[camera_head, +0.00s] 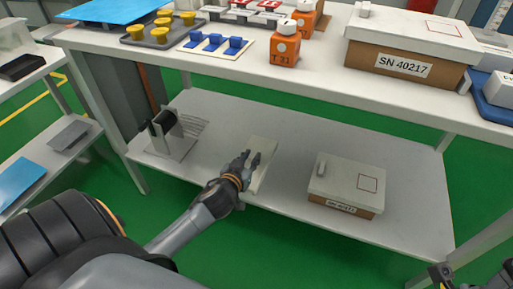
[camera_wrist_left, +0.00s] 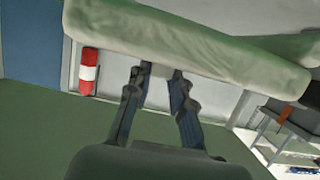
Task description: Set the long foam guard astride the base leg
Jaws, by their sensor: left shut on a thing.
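The long foam guard (camera_head: 263,152) is a pale, whitish bar on the lower shelf level of the workbench in the head view. My left gripper (camera_head: 250,160) reaches in from the left and is shut on it. In the left wrist view, the foam guard (camera_wrist_left: 185,42) spans the top of the picture, slightly tilted, with the fingertips of my left gripper (camera_wrist_left: 160,72) against its lower side. Whether it touches the shelf is not clear. I cannot make out a base leg for certain. My right gripper (camera_head: 440,272) shows only partly at the bottom right, its jaws unclear.
The lower shelf (camera_head: 300,150) holds a closed white-lidded box (camera_head: 345,185) to the right and a metal stand with a black roll (camera_head: 165,125) to the left. The tabletop (camera_head: 320,75) above overhangs its back part. Shelf space between box and stand is mostly free.

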